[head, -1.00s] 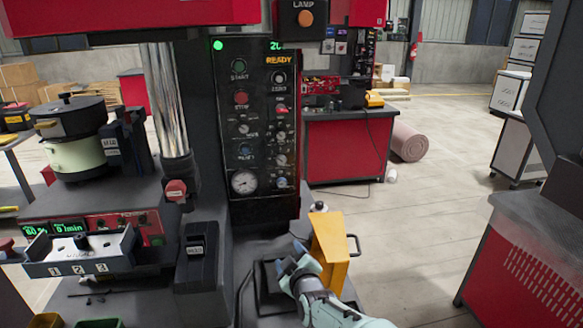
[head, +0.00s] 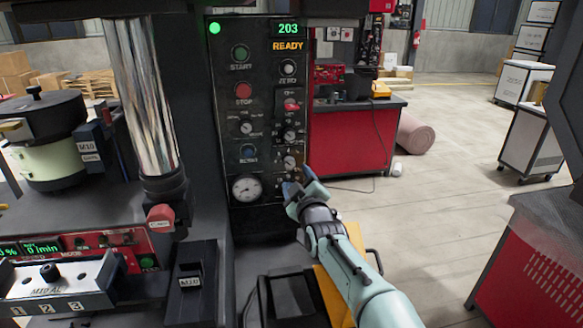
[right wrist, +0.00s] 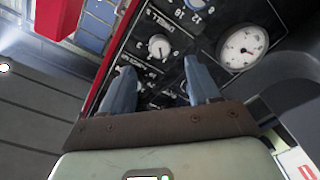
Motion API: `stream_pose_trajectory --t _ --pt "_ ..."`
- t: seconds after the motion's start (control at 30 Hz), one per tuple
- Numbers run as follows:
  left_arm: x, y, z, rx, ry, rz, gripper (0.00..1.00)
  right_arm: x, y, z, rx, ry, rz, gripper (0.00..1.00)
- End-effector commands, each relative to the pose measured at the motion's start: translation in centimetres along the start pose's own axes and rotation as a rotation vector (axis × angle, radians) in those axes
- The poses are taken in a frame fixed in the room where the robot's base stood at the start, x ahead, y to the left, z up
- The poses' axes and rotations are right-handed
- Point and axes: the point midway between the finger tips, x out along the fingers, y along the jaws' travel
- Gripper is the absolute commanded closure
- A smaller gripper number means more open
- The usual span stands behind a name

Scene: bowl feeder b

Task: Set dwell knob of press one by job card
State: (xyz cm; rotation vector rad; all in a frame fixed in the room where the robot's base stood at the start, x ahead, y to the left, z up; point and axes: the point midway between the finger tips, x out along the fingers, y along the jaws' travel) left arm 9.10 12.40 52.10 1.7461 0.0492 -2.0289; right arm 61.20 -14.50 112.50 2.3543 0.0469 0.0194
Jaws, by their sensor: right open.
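The black control panel (head: 265,120) of the press carries knobs, buttons and a gauge (head: 246,188), with 203 and READY lit. A pale knob (head: 289,161) is low in its right column. In the right wrist view, this seems to be the white-pointer knob (right wrist: 158,46) beside upside-down lettering that looks like DWELL S; its exact setting is unclear. My right gripper (head: 297,182) is open and empty in front of the panel's lower right. In the right wrist view its fingers (right wrist: 160,75) straddle the area just below that knob, apart from it. I cannot make out a job card. My left gripper is out of view.
A blue knob (right wrist: 195,5) and the gauge (right wrist: 243,47) lie close by on the panel. A yellow stand (head: 330,290) is under my right arm. The shiny column (head: 140,95) and a fixture block (head: 60,285) are at left. Open floor lies to the right.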

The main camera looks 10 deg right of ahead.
Motion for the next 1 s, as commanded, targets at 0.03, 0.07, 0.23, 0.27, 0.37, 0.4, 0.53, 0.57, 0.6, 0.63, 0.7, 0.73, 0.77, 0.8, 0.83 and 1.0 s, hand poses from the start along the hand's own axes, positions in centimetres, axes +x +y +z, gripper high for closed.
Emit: stream_pose_trajectory --t 0.03,0.07,0.23,0.27,0.37,0.4,0.53,0.57,0.6,0.63,0.7,0.73,0.77,0.8,0.83,1.0 --pt "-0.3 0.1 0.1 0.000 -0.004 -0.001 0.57 1.0 0.2 0.0 -0.004 -0.002 0.002 0.39" --pt "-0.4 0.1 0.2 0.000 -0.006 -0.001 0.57 1.5 0.2 0.0 -0.002 -0.002 0.002 0.39" --pt "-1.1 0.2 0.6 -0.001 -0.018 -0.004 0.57 4.1 0.2 -0.1 -0.002 -0.001 0.001 0.39" --pt "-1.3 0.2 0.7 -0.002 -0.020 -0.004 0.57 4.5 0.2 0.1 0.000 -0.003 0.001 0.39" --pt "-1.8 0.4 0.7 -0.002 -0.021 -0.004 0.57 5.6 0.2 -0.2 -0.001 0.000 0.001 0.39" --pt "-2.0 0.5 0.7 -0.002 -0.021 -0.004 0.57 6.0 0.1 -0.1 -0.002 0.000 0.000 0.39" --pt "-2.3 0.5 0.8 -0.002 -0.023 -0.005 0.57 6.8 0.1 -0.1 0.000 -0.001 0.000 0.39" --pt "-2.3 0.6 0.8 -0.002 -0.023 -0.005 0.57 6.9 0.1 -0.1 0.001 0.000 0.000 0.39" --pt "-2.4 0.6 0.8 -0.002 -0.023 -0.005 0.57 7.0 0.1 -0.1 0.002 0.000 0.000 0.39" --pt "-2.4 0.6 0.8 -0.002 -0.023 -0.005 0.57 7.0 0.1 -0.1 0.002 0.000 0.000 0.39" --pt "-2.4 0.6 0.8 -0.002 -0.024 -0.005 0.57 7.1 0.0 -0.1 0.003 0.001 0.000 0.39" --pt "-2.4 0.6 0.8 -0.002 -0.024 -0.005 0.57 7.1 0.0 0.0 0.003 0.000 0.000 0.39" --pt "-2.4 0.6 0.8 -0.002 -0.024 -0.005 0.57 7.1 0.0 0.0 0.003 0.000 0.000 0.39" --pt "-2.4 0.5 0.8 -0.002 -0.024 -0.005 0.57 7.1 0.0 0.0 0.003 0.000 -0.001 0.39" --pt "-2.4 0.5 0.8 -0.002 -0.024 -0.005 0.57 7.1 0.0 0.0 0.002 0.000 -0.001 0.39" --pt "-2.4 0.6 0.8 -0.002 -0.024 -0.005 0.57 7.1 0.0 0.0 0.002 0.000 -0.001 0.72"
